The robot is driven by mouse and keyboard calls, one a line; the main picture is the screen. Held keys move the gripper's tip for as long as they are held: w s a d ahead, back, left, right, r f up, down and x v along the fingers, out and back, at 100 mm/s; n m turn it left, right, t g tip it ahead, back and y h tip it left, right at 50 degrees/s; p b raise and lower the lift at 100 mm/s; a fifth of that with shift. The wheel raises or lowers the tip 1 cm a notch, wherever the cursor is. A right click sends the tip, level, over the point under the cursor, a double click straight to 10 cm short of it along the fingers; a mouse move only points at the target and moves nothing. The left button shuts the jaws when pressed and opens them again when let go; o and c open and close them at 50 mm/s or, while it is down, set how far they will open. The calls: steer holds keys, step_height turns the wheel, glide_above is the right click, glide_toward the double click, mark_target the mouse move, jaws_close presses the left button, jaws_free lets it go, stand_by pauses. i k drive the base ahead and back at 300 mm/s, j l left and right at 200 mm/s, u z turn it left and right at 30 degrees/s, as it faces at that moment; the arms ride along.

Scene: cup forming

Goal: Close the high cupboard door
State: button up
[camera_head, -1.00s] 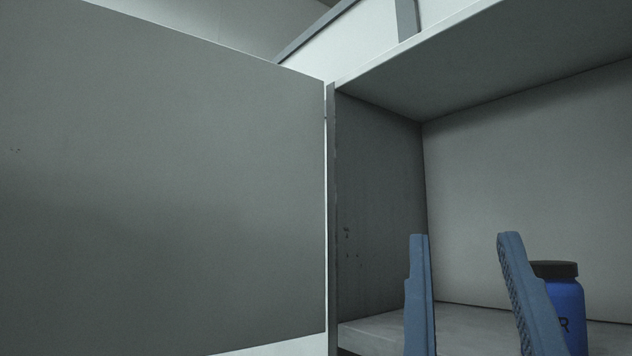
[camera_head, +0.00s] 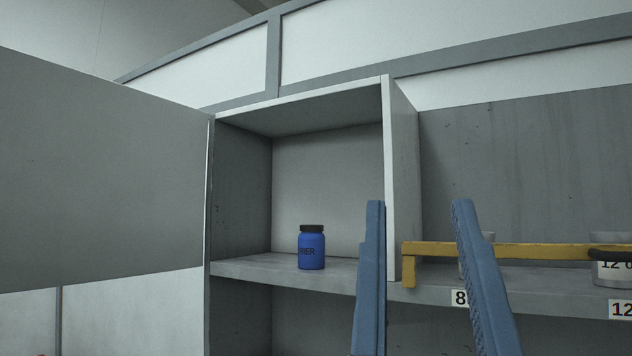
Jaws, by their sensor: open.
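The grey cupboard door (camera_head: 95,170) stands wide open on the left, hinged at the left edge of the high cupboard (camera_head: 330,190). The cupboard's inside shows, with a blue bottle with a dark lid (camera_head: 312,252) on its shelf. My gripper (camera_head: 418,205) points up in the lower right of the view. Its two blue fingers are spread apart, with nothing between them that it holds. The fingers appear in front of the cupboard's right side and are well right of the door. They do not touch the door.
A yellow bar (camera_head: 530,250) runs along the shelf front on the right. Containers, one with a dark handle (camera_head: 612,258), stand behind it above number labels. A lower compartment opens below the cupboard. A pale wall (camera_head: 130,310) shows below the door.

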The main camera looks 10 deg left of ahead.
mark_target(101, 179)
steer(key=j+z, duration=0.7)
steer(key=k+j+z, duration=0.15)
steer(key=z, duration=0.2)
steer(key=k+j, duration=0.15)
steer(key=j, duration=0.25)
steer(key=k+j, duration=0.15)
steer(key=j, duration=0.25)
steer(key=k+j, duration=0.15)
steer(key=j, duration=0.25)
steer(key=k+j, duration=0.2)
steer(key=j, duration=0.2)
steer(key=k+j, duration=0.15)
steer(key=j, duration=0.25)
steer(key=k+j, duration=0.15)
steer(key=j, duration=0.25)
steer(key=k+j, duration=0.15)
steer(key=j, duration=0.25)
steer(key=k+j, duration=0.15)
steer(key=j, duration=0.25)
steer(key=i+j+u, duration=0.35)
steer(key=i+j, duration=0.2)
